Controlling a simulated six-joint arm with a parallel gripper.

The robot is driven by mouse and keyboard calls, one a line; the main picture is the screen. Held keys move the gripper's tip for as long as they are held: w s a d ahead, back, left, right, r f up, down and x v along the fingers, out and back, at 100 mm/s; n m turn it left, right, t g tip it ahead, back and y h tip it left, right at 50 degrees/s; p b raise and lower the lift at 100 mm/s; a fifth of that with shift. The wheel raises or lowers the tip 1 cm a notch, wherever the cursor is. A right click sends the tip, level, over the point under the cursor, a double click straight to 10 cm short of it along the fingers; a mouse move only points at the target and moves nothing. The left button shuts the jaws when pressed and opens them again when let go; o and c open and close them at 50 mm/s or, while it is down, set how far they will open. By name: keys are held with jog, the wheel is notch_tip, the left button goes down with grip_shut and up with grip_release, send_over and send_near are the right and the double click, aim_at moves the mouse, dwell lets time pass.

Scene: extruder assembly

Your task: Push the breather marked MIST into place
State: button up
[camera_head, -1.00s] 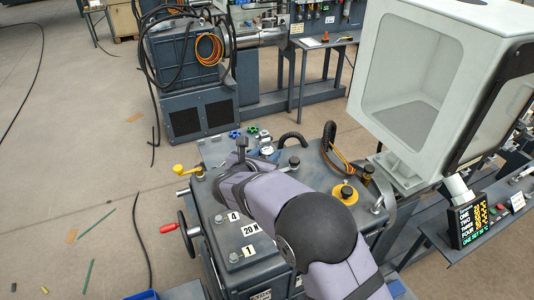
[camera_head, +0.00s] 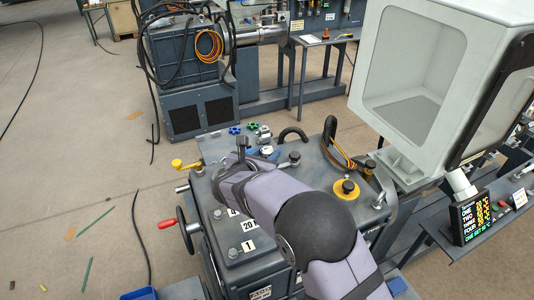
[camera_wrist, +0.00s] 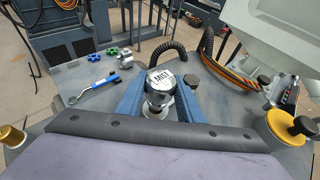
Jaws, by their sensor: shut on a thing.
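The breather marked MIST (camera_wrist: 161,82) is a shiny silver cap with a white label on top. In the wrist view it stands upright between the two blue fingers of my gripper (camera_wrist: 160,94), which is shut on it. A pale round fitting (camera_wrist: 153,109) shows just below the cap. I cannot tell whether the breather is fully seated. In the head view my arm hides most of the gripper, and only a small part of the breather (camera_head: 267,150) shows beyond it.
A black corrugated hose (camera_wrist: 169,52) curves behind.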

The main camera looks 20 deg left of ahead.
jog(key=shift+f+b, duration=1.05)
jog(key=o, duration=1.1)
jog(key=shift+o, duration=0.2)
jog(key=shift+s, duration=0.15)
jog(key=shift+b+v, duration=1.3)
jog(key=shift+v, duration=2.3)
jog(key=shift+d, duration=0.1)
